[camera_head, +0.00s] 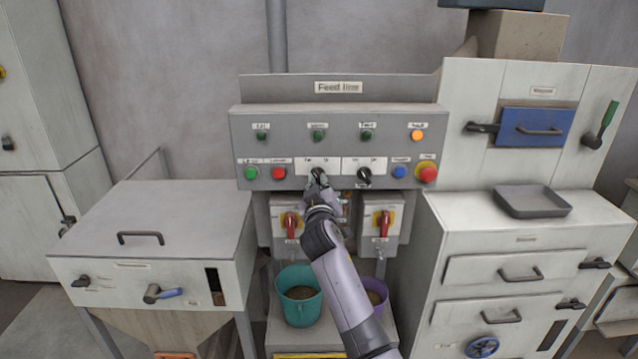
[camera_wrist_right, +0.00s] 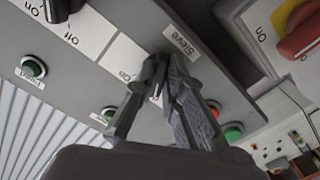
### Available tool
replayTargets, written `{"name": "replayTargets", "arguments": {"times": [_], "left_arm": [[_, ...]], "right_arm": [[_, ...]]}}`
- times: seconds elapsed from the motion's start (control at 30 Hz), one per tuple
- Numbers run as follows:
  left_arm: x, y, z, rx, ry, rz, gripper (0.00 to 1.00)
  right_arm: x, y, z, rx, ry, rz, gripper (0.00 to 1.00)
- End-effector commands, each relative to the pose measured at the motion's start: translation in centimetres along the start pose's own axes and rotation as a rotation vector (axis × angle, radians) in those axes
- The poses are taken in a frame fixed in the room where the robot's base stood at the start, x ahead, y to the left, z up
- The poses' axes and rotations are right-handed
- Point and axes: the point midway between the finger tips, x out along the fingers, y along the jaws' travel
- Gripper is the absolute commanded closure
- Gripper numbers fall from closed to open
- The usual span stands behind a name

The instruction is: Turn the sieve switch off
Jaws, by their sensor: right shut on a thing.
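The feed line control panel (camera_head: 340,133) stands ahead, with two dark rotary switches on white plates at its middle. My right gripper (camera_head: 319,184) reaches up to the left one and mostly covers it. In the wrist view my right gripper (camera_wrist_right: 163,78) is shut on the sieve switch (camera_wrist_right: 157,92), beside the label "Sieve" (camera_wrist_right: 183,43). The fingers hide most of the knob, so its exact position is unclear. The other rotary switch (camera_head: 364,176) is free to the right; it also shows in the wrist view (camera_wrist_right: 62,8). My left gripper is not in view.
Green (camera_head: 251,173) and red (camera_head: 279,173) buttons sit left of the switches. A blue button (camera_head: 399,171) and a red mushroom button (camera_head: 427,173) sit right. Two red-handled isolators (camera_head: 291,224) (camera_head: 383,222) are below, above a teal bucket (camera_head: 299,306) and a purple bucket (camera_head: 384,288).

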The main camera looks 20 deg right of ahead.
Motion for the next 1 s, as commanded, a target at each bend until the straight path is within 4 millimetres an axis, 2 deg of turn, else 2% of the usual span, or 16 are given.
{"name": "replayTargets", "arguments": {"times": [0.57,0.6,0.87,1.0], "left_arm": [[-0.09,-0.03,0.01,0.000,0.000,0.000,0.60],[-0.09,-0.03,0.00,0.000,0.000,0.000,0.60],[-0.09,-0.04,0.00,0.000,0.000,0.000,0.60],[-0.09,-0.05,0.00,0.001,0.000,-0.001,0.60]], "right_arm": [[-0.01,0.01,-0.03,-0.032,0.001,0.000,1.00],[-0.01,0.01,-0.03,-0.032,0.001,0.000,0.87],[-0.01,0.00,-0.02,-0.030,0.001,0.000,0.69],[-0.01,0.00,-0.01,-0.030,0.000,0.000,0.69]]}}
